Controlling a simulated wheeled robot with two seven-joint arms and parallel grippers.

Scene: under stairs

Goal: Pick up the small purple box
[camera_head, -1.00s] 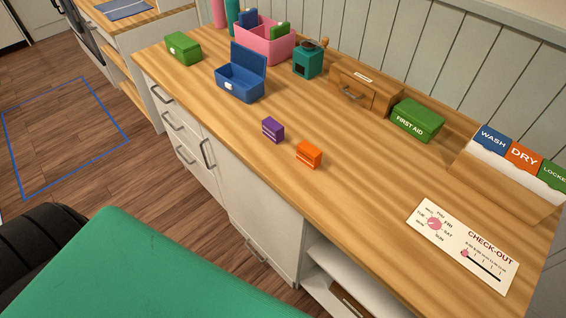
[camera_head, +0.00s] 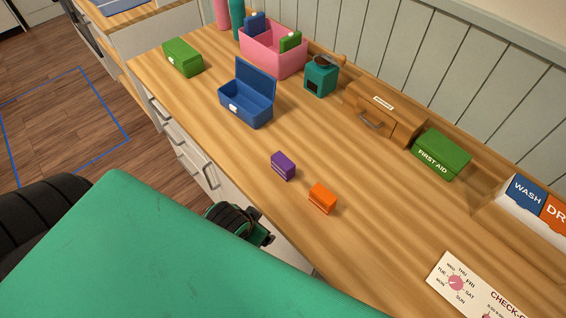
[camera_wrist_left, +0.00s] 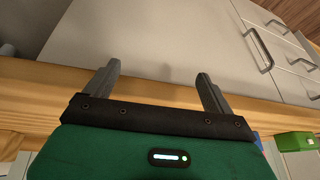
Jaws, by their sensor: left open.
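The small purple box (camera_head: 283,166) stands on the wooden counter near its front edge, just left of a small orange box (camera_head: 322,198). My left gripper (camera_head: 268,240) shows in the head view at the counter's front edge, below and in front of the purple box, partly hidden behind my green arm. In the left wrist view my left gripper (camera_wrist_left: 160,85) has its two grey fingers wide apart with nothing between them. That view shows the counter's edge and white drawer fronts; the purple box cannot be made out there. My right gripper is not in view.
An open blue box (camera_head: 247,107), a green box (camera_head: 183,57), a pink bin (camera_head: 275,55) and a teal grinder (camera_head: 321,77) stand farther back. A wooden drawer box (camera_head: 385,115) and first-aid box (camera_head: 441,154) line the wall. The counter around the purple box is clear.

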